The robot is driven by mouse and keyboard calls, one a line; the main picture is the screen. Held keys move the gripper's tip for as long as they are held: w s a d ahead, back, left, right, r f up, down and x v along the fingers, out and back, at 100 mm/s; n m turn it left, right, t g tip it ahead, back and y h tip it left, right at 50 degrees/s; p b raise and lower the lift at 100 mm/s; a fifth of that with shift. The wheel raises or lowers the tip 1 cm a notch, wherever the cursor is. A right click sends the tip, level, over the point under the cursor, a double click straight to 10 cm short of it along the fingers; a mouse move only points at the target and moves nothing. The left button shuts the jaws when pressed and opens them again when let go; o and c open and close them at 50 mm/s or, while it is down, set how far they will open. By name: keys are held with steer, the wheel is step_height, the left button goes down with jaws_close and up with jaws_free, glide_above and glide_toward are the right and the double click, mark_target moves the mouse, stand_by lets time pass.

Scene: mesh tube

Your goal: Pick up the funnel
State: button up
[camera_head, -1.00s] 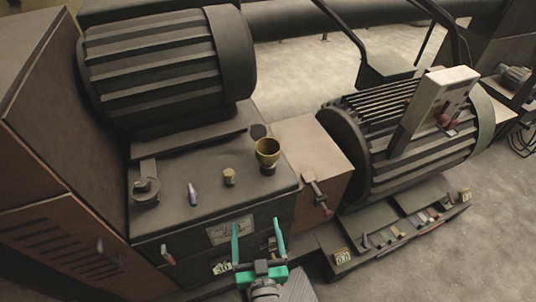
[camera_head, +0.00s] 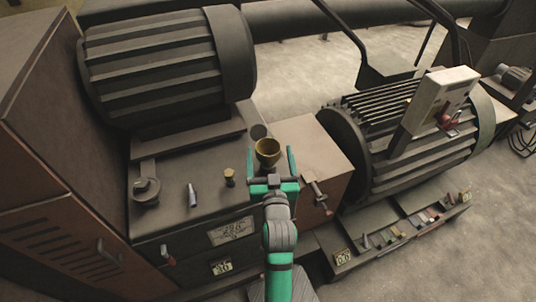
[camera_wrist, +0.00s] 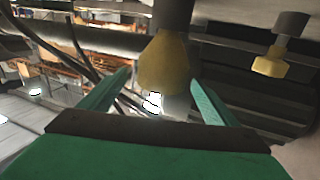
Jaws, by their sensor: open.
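The funnel (camera_head: 267,150) is a dull yellow cup with a darker lower part. It stands upright near the right back corner of the dark cabinet top (camera_head: 205,205). My gripper (camera_head: 271,160) is open and empty, with one green finger to each side of the funnel in the head view. In the wrist view the picture looks upside down, and the funnel (camera_wrist: 163,62) shows between the green fingertips. I cannot tell whether it is within their reach or just beyond them. My gripper hides part of the funnel's base.
A small brass piece (camera_head: 229,178) stands left of the funnel; it also shows in the wrist view (camera_wrist: 270,65). Left of it are a blue-grey bottle-like item (camera_head: 192,195) and a dark round fitting (camera_head: 146,191). Large ribbed motors stand behind (camera_head: 165,65) and at right (camera_head: 375,130).

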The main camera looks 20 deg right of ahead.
mark_target(268, 141)
steer(key=shift+f+x, duration=0.15)
steer(key=shift+x, duration=1.45)
steer(key=shift+f+x, duration=0.15)
steer(key=shift+x, duration=1.45)
steer(key=shift+a, duration=0.1)
steer(key=c, duration=1.2)
